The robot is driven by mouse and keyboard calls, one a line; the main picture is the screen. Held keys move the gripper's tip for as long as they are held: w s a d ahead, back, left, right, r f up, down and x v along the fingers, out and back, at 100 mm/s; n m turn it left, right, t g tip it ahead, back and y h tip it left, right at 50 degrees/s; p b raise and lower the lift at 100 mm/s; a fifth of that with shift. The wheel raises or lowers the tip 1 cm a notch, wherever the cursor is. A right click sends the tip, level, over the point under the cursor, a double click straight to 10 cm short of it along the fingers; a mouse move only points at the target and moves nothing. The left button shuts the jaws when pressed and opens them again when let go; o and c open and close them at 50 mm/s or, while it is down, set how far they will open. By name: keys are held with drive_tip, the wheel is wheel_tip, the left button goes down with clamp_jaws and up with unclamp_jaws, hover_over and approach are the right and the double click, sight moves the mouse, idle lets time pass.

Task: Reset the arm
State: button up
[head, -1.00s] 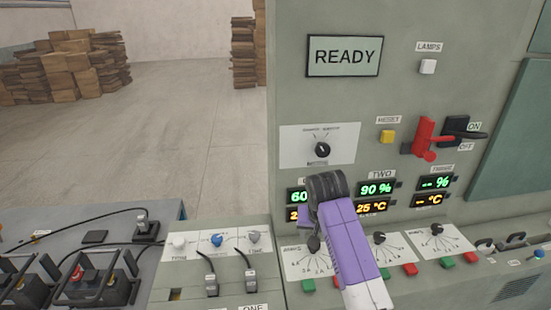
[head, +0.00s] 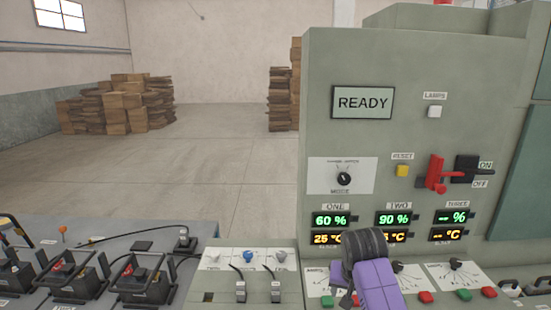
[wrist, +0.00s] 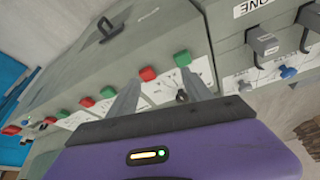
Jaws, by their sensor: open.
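My arm (head: 376,285), purple with a black joint, rises from the bottom edge of the head view in front of the control cabinet (head: 320,120). It covers part of the lower dial panels and the edge of the TWO readout. In the wrist view my gripper (wrist: 160,77) is open, with two grey fingers apart and nothing seen between them. Its fingers point toward the sloping console with red and green buttons and a white dial panel. I cannot tell whether they touch it. The fingers are not distinct in the head view.
The cabinet carries a READY screen (head: 362,102), a yellow RESET button (head: 402,170), a red lever (head: 436,175) and a mode knob (head: 344,178). Batteries with cables (head: 140,277) stand at lower left. Stacked boxes (head: 125,105) are far back, with open floor before them.

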drive_tip(key=w+a+r+n+t+y, duration=0.1)
drive_tip(key=w+a+r+n+t, duration=0.1)
drive_tip(key=w+r+t, duration=0.45)
drive_tip(key=s+d+f+t, duration=0.1)
drive_tip(key=s+t, duration=0.1)
drive_tip(key=s, duration=2.7)
drive_tip(key=s+d+f+n+t+b, duration=0.1)
drive_tip(key=s+d+t, duration=0.1)
drive_tip(key=s, duration=2.7)
drive_tip(key=shift+s+f, duration=0.4)
